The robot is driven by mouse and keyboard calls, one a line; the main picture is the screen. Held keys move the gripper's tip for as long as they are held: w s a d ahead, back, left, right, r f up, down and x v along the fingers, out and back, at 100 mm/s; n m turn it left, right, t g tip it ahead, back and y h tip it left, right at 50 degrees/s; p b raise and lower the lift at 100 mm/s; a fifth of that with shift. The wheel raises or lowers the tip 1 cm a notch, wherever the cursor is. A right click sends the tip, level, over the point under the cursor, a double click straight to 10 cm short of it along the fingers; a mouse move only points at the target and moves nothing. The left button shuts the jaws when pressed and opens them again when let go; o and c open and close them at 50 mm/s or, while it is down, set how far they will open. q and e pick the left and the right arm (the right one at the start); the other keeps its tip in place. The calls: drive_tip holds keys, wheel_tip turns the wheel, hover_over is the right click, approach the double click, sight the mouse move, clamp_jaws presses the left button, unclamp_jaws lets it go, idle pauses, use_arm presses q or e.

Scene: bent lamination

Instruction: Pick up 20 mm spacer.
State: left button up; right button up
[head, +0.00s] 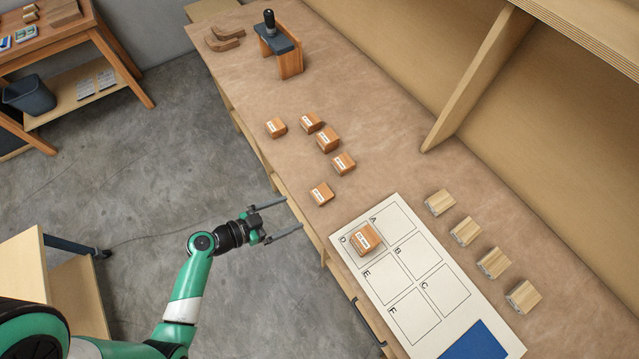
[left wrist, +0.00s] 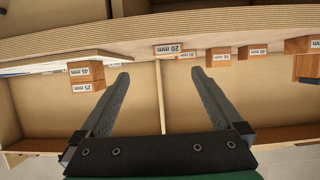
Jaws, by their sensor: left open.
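The 20 mm spacer is a small wooden block whose label reads "20 mm" in the left wrist view (left wrist: 175,48), beyond and above the fingertips. In the head view it appears to be the block (head: 321,193) on the bench closest to my left gripper; its label is too small to read there. My left gripper (head: 293,214) is open and empty, just off the bench's near edge, its fingers pointing toward the bench. The left wrist view shows both fingers (left wrist: 161,75) spread with nothing between them. My right gripper is not in view.
Several other labelled blocks (head: 327,139) lie farther along the bench (head: 390,150). Blocks (head: 365,240) marked 45 mm and 25 mm (left wrist: 85,87) sit in field D of the white lettered board (head: 425,265). Pale blocks (head: 467,231) line its right. A dark-topped wooden fixture (head: 290,62) stands at the far end.

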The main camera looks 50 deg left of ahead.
use_arm(q)
drive_tip(key=b, duration=0.8)
approach(319, 195)
drive_tip(key=x, duration=0.3)
drive_tip(key=shift+w+d+f, duration=0.15)
drive_tip(key=shift+d+f, duration=0.05)
drive_tip(key=shift+d, duration=0.05)
drive_tip(key=shift+y, duration=0.3)
drive_tip(key=shift+x, duration=2.75)
drive_tip(key=shift+r, duration=0.2)
drive_tip(key=c, duration=1.4)
drive_tip(key=shift+o, duration=0.2)
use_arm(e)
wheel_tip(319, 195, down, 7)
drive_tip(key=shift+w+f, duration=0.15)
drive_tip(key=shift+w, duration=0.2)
use_arm(q)
drive_tip(key=shift+r, duration=0.1)
